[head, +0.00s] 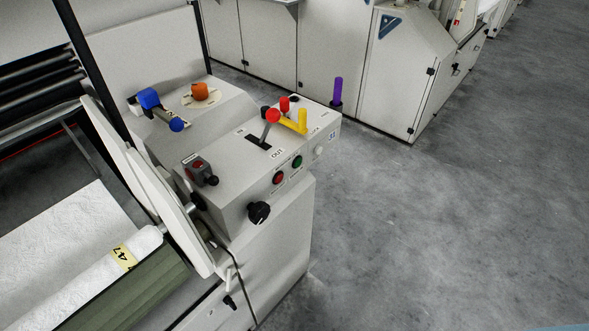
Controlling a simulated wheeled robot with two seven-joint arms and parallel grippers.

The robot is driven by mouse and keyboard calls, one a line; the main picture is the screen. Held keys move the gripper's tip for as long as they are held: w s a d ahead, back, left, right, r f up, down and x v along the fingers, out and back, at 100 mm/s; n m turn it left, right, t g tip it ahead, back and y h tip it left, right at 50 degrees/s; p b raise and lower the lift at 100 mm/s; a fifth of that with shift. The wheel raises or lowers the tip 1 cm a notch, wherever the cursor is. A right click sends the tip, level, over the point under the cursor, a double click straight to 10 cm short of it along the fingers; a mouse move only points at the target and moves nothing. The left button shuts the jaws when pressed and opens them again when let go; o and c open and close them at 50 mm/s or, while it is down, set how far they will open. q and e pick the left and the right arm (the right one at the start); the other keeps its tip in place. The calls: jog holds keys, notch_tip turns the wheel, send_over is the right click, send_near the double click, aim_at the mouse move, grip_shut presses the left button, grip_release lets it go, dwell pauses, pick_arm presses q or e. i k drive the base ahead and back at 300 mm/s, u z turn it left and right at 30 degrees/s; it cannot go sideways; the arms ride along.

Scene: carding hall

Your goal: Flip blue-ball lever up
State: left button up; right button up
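The blue-ball lever (163,114) is on the left of the machine's raised housing. It has a blue hub (148,98), a short grey shaft and a dark blue ball (176,125) at its end. The shaft runs from the hub toward the lower right, so the ball sits lower in the picture than the hub. Nothing touches the lever. Neither of my grippers is in view.
Open floor (440,220) lies right.

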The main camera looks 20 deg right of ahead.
aim_at(175, 124)
jog(key=z, duration=1.9)
jog(key=i, duration=1.1)
jog(key=u, duration=3)
